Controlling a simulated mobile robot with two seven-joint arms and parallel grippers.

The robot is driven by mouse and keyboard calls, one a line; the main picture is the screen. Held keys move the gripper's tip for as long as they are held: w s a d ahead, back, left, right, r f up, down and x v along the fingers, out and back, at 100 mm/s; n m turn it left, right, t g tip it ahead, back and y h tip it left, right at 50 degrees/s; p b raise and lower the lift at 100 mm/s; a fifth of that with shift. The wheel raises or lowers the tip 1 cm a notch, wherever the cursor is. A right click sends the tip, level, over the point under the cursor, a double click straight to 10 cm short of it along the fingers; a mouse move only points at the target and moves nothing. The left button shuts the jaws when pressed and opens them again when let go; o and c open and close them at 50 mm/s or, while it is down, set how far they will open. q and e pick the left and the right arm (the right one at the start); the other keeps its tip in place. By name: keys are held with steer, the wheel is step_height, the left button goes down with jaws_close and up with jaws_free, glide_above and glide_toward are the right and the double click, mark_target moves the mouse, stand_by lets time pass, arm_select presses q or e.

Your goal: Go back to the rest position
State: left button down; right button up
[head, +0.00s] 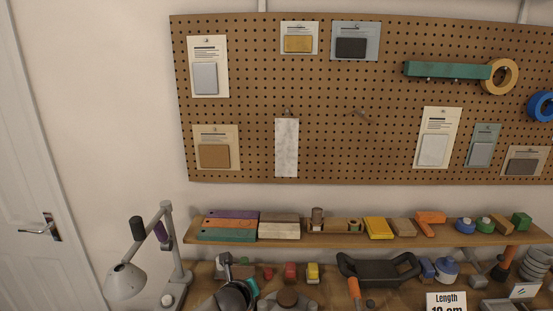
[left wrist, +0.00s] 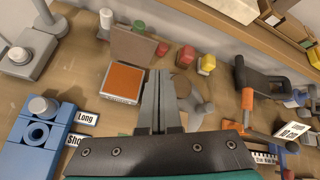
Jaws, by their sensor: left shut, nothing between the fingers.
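My left gripper (left wrist: 159,75) shows in the left wrist view. Its two grey fingers are together with nothing between them, above the wooden workbench (left wrist: 75,70). An orange square in a light frame (left wrist: 124,83) lies just left of the fingertips, with a brown board (left wrist: 138,47) standing behind it. A grey object partly hidden by the fingers is just to their right. In the head view I cannot make out my left gripper for sure among the dark shapes at the bottom. My right gripper is in neither view.
A pegboard (head: 250,105) hangs on the wall. A shelf (head: 330,240) below it holds blocks and tools. A desk lamp (head: 127,281) stands at the bench's left. A blue block with holes (left wrist: 35,138), a "Long" label (left wrist: 86,118) and a black tool (left wrist: 262,82) lie near the gripper.

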arm_select(q)
steer(key=s+d+f+n+g, duration=0.2)
steer(key=s+n, duration=0.5)
steer(key=s, duration=0.2)
steer(key=s+d+f+n+g, duration=0.1)
steer(key=s+n, duration=0.5)
steer(key=s, duration=0.2)
steer(key=s+a+r+n+g, duration=0.2)
steer(key=s+a+n, duration=0.3)
steer(key=s+n, duration=0.45)
steer(key=s+a+r+n+g, duration=0.2)
steer(key=s+a+n, duration=0.45)
steer(key=s, duration=0.55)
step_height(320, 180, down, 35)
steer(key=s+d+g+b, duration=0.1)
steer(key=s+g+b, duration=0.1)
steer(key=b, duration=1.1)
steer(key=s+a+f+b, duration=0.1)
steer(key=s+f+b, duration=0.2)
steer(key=s+f, duration=0.2)
steer(key=s+f+b, duration=0.4)
steer(key=s+f, duration=0.1)
steer(key=f, duration=0.6)
steer(key=s+a+f+y+b, duration=0.1)
steer(key=s+f+b, duration=0.3)
steer(key=f, duration=0.5)
steer(key=shift+s+a+g, duration=0.35)
steer(key=shift+s+g, duration=0.05)
steer(key=shift+s, duration=0.45)
